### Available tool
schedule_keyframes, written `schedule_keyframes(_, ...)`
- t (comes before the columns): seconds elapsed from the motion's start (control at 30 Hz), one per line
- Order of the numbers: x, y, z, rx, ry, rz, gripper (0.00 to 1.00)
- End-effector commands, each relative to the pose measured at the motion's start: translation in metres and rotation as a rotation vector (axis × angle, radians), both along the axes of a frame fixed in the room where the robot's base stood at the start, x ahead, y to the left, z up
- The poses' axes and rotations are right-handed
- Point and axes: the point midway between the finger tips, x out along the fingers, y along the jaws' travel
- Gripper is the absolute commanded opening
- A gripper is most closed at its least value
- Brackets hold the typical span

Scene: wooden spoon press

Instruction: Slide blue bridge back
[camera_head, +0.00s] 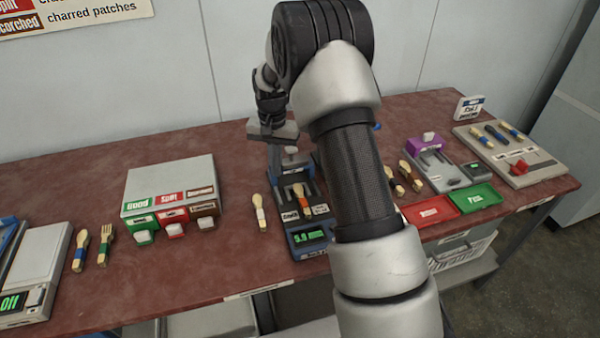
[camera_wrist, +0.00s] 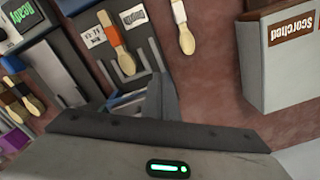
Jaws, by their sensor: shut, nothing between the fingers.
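The press (camera_head: 287,218) is a dark blue-grey station near the table's middle, with a green-lit display (camera_head: 310,236) at its front. A spoon with an orange band (camera_head: 301,195) lies on it; the same spoon shows in the wrist view (camera_wrist: 116,46). My gripper (camera_head: 275,135) is shut and empty, over the back end of the press. In the wrist view, the gripper's dark fingers (camera_wrist: 160,98) cover part of a bluish piece (camera_wrist: 124,100), which may be the blue bridge. My arm and gripper hide most of it, so I cannot tell whether they touch.
A white-banded spoon (camera_head: 259,212) lies left of the press. Farther left stands a grey sorting box (camera_head: 170,182) with labelled bins. To the right are a purple-topped station (camera_head: 428,145), a red tray (camera_head: 428,212), a green tray (camera_head: 476,197) and a spoon board (camera_head: 510,150).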

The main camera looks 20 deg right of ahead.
Motion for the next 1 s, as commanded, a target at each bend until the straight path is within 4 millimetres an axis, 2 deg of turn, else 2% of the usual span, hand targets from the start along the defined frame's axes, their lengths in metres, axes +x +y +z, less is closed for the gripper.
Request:
schedule_keyframes(0.53, 0.023, 0.000, 0.001, 0.000, -0.001, 0.000, 0.00)
schedule_keyframes(1.0, 0.010, 0.000, 0.000, 0.000, -0.001, 0.000, 0.00)
